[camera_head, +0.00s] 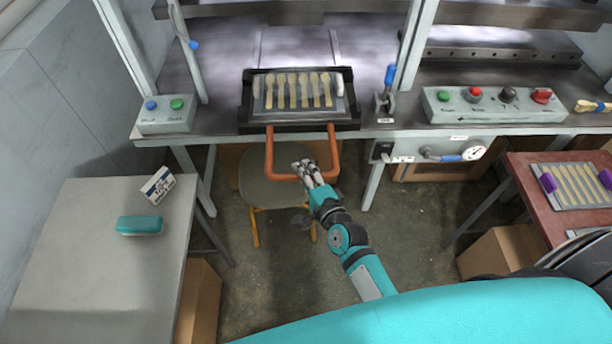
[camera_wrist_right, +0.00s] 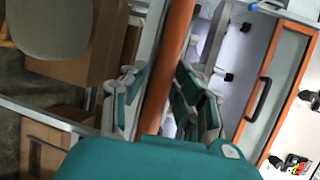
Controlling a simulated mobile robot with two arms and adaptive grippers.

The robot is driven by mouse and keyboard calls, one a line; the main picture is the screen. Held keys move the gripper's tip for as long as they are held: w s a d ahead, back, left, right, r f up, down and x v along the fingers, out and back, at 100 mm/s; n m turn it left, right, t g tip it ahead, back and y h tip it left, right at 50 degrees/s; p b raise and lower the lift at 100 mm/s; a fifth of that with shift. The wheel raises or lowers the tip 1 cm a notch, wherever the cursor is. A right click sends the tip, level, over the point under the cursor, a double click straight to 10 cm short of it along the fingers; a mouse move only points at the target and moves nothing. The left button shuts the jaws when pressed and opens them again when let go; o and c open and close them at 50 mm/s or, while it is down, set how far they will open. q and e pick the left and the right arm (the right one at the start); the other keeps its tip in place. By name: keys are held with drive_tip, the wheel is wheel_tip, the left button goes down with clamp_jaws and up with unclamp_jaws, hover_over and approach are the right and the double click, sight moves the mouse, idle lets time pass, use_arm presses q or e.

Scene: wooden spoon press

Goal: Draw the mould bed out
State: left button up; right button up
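The mould bed (camera_head: 256,123) is a dark tray in the press opening, holding a row of several pale wooden spoons (camera_head: 298,91). Its orange U-shaped handle (camera_head: 270,150) sticks out toward me over the table edge. My right gripper (camera_head: 304,171) is at the handle's near crossbar. In the right wrist view the orange bar (camera_wrist_right: 174,50) runs between the two fingers of the gripper (camera_wrist_right: 160,85), which sit close against it on both sides, so it looks shut on the handle. My left gripper is not in view.
A chair (camera_head: 268,190) stands under the handle. A grey table (camera_head: 85,270) at left holds a teal block (camera_head: 140,225) and a small box (camera_head: 158,185). A control box (camera_head: 495,104) and gauge (camera_head: 473,153) are right of the bed. A reddish table (camera_head: 540,220) holds another spoon tray.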

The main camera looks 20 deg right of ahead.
drive_tip(key=v, duration=1.2)
drive_tip(key=shift+f, duration=0.1)
drive_tip(key=s+f+n+g+b, duration=0.1)
drive_tip(key=s+f+n+g, duration=0.35)
drive_tip(key=f, duration=0.95)
drive_tip(key=s+f+n+g, duration=0.3)
drive_tip(key=s+f+n, duration=0.25)
drive_tip(key=f, duration=0.95)
drive_tip(key=s+d+f+n+g, duration=0.2)
drive_tip(key=s+f+n, duration=0.1)
drive_tip(key=s+f, duration=0.2)
drive_tip(key=s+d+f+n+g+h, duration=0.1)
drive_tip(key=s+d+f+n+g, duration=0.1)
drive_tip(key=s+f, duration=0.4)
drive_tip(key=s+d+f+n+g+h+b, duration=0.1)
drive_tip(key=s+f+n, duration=0.4)
drive_tip(key=s, duration=0.6)
drive_tip(key=shift+s+d+f+g, duration=0.35)
drive_tip(key=shift+d+g, duration=0.35)
drive_tip(key=shift+g, duration=0.35)
